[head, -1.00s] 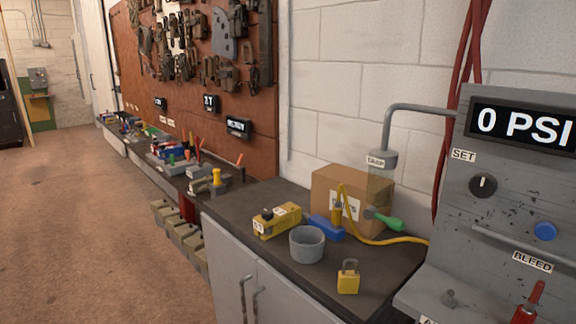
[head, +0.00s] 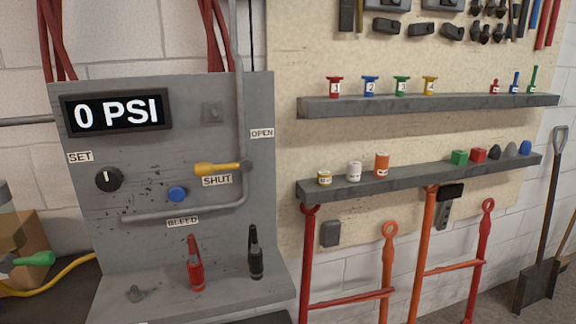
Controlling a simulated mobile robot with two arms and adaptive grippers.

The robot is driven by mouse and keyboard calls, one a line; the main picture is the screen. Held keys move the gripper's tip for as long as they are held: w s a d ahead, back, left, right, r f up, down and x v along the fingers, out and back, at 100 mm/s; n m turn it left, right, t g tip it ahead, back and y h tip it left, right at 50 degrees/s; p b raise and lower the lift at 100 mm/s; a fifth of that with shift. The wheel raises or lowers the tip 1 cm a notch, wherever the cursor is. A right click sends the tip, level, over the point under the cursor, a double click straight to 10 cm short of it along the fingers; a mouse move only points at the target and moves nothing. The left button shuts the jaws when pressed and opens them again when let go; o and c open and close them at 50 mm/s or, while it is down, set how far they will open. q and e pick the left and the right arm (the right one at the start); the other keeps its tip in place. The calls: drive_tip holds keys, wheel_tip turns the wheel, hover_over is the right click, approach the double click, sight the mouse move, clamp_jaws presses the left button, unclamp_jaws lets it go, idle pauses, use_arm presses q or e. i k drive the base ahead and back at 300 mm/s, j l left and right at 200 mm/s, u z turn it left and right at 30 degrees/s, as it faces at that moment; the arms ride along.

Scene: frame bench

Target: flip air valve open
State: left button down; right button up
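The air valve is a yellow lever handle (head: 217,169) on the grey panel (head: 205,120), in the middle of the head view. It lies level, pointing left from its pivot, just above the "SHUT" label (head: 217,181). The "OPEN" label (head: 262,133) is above and right of the pivot, beside the vertical grey pipe (head: 241,110). The display (head: 116,115) reads 0 PSI. Neither of my grippers shows in the head view.
The panel also carries a black SET knob (head: 109,179) and a blue button (head: 177,194). A red-handled tool (head: 195,265) and a black one (head: 255,255) stand on its ledge. Shelves (head: 420,175) with small parts and red and orange frames (head: 348,298) are to the right.

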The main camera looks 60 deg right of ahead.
sight(200, 169)
drive_tip(key=z, duration=1.5)
